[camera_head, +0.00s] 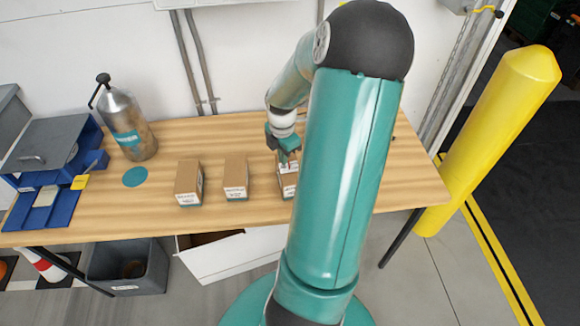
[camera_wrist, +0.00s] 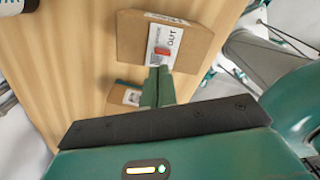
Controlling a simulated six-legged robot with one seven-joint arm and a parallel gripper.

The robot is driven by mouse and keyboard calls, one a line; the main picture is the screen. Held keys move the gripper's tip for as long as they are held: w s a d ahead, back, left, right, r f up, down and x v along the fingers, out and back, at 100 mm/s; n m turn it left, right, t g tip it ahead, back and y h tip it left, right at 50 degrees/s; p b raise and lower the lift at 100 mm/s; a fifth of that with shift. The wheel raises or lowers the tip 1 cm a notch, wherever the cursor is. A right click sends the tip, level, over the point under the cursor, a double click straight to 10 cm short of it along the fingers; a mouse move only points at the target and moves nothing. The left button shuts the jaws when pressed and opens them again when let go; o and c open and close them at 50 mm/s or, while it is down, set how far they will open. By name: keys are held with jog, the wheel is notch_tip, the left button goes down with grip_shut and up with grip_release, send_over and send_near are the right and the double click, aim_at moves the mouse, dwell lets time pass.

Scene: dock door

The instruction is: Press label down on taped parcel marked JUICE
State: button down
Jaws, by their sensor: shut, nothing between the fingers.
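Three brown cardboard parcels with white labels stand in a row on the table: a left one (camera_head: 189,183), a middle one (camera_head: 235,177) and a right one (camera_head: 288,186), partly hidden by my arm. I cannot read JUICE on any of them. My gripper (camera_head: 287,160) is shut and empty, pointing down at the right parcel. In the wrist view, the shut fingers (camera_wrist: 158,82) reach the edge of a parcel (camera_wrist: 195,42) whose white label (camera_wrist: 168,42) reads OUT and bears a red patch. I cannot tell whether they touch.
A metal canister (camera_head: 127,125) and a teal disc (camera_head: 135,176) are on the wooden table (camera_head: 420,180) at left. Blue trays (camera_head: 45,200) stand at the far left. A yellow bollard (camera_head: 500,125) stands to the right. Another parcel (camera_wrist: 125,93) shows in the wrist view.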

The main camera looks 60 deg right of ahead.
aim_at(283, 168)
jog(key=shift+r, duration=2.15)
jog(key=w+a+r+m+t+h, duration=0.1)
jog(key=w+a+r+m, duration=0.15)
jog(key=a+r, duration=0.6)
jog(key=w+a+r+m+h, duration=0.2)
jog(key=a+r+m, duration=0.25)
jog(key=a, duration=0.65)
jog(key=s+a+r+m+t+y, duration=0.1)
jog(key=s+a+r+m+t, duration=0.1)
jog(key=a, duration=0.6)
jog(key=s+a+r+m+t+y, duration=0.2)
jog(key=s+a+r+m, duration=0.3)
jog(key=a, duration=0.3)
jog(key=shift+s+a+t, duration=0.15)
jog(key=shift+t, duration=0.15)
